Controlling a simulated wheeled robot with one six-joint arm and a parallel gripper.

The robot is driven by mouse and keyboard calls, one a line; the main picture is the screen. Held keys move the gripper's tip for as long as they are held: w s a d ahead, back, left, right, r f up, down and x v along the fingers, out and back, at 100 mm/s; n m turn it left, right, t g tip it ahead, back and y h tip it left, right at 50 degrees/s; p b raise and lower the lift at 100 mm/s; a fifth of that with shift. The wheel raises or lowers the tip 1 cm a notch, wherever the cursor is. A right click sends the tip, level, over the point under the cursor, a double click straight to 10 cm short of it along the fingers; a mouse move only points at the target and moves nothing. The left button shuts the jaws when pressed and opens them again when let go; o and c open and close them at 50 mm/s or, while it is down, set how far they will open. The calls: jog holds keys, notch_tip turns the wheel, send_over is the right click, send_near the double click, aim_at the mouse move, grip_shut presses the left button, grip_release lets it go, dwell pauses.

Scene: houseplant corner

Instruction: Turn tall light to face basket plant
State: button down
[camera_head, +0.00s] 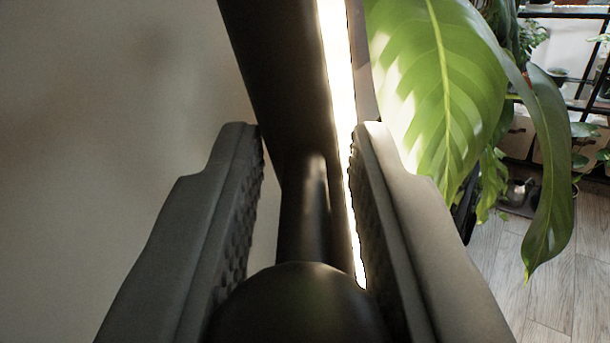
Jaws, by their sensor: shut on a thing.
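The tall light (275,60) is a dark upright bar with a bright lit strip along its right side. It rises between and beyond the fingers of my gripper (312,150). A dark narrow stem and a rounded dark part sit low between the fingers. My gripper is shut on the light, with one textured finger on each side. The lit strip faces right, toward a large green leaf. I cannot tell whether this leaf belongs to the basket plant, and no basket shows.
The large leaf (440,90) hangs close to the right of the light. A longer drooping leaf (553,175) hangs farther right. A dark shelf with plants stands at the back right. A plain wall (110,90) fills the left. Wooden floor (570,275) shows at lower right.

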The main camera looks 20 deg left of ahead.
jog(key=c, duration=1.3)
grip_release()
jog(key=shift+o, duration=0.2)
jog(key=s+d, duration=0.2)
jog(key=s, duration=1.5)
jog(key=shift+s+d, duration=0.15)
jog(key=shift+d, duration=0.15)
